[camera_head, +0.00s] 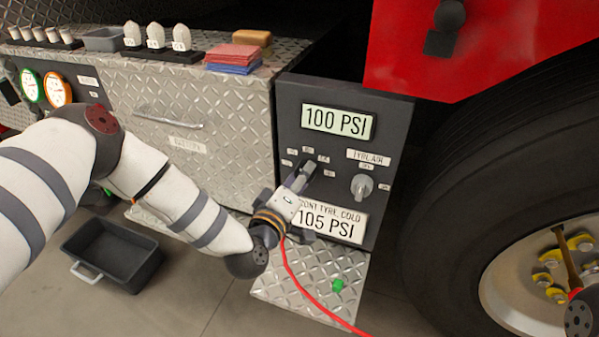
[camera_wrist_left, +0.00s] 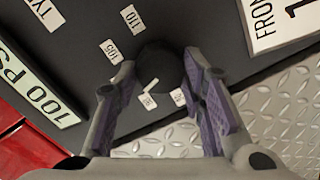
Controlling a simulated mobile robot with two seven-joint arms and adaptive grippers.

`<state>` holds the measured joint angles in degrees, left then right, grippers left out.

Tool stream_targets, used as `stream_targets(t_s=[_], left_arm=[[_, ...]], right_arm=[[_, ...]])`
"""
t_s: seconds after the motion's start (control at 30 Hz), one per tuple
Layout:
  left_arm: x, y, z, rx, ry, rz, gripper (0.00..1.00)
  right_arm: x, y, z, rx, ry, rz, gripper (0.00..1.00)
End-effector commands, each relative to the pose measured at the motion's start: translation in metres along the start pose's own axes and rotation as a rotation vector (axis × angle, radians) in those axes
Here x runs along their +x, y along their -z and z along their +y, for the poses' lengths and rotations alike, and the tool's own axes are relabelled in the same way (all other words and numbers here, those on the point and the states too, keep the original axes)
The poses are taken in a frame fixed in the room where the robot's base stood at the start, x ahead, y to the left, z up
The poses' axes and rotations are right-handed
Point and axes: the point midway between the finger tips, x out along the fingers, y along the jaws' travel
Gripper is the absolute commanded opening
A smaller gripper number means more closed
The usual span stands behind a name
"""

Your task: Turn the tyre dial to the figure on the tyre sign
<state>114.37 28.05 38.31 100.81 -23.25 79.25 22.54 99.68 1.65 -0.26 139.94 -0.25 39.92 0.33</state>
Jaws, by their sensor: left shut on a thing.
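The tyre dial (camera_wrist_left: 165,65) is a dark round knob with a white mark, on the dark panel (camera_head: 290,120). Small figure labels ring it; 110 and 105 are readable in the left wrist view, others are too small. The white mark points toward a lower label. My left gripper (camera_wrist_left: 160,75) is shut on the dial, one finger on each side; it also shows in the head view (camera_head: 304,182), hiding most of the dial. The display (camera_head: 337,121) reads 100 PSI. The tyre sign (camera_head: 335,222) reads 105 PSI, partly covered by my gripper. My right gripper is out of view.
A grey tap knob (camera_head: 361,186) sits under a TYRE AIR label, right of the dial. A red hose (camera_head: 300,280) runs below across the metal step (camera_head: 275,285). The large tyre (camera_head: 480,150) stands at right. A dark bin (camera_head: 110,240) is on the floor.

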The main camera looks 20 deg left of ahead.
Motion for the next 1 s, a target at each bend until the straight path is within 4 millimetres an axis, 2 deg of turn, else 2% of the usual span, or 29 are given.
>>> stream_targets(t_s=[0.03, 0.5, 1.0], left_arm=[[0.001, 0.003, 0.006, 0.042, -0.006, 0.008, 0.09], [0.001, 0.002, 0.007, 0.485, 0.023, 0.04, 0.09], [0.001, 0.0, 0.005, 0.895, 0.053, 0.068, 0.09]], right_arm=[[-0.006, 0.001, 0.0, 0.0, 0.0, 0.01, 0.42], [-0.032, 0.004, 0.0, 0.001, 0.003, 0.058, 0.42], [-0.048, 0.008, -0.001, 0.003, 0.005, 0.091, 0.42]])
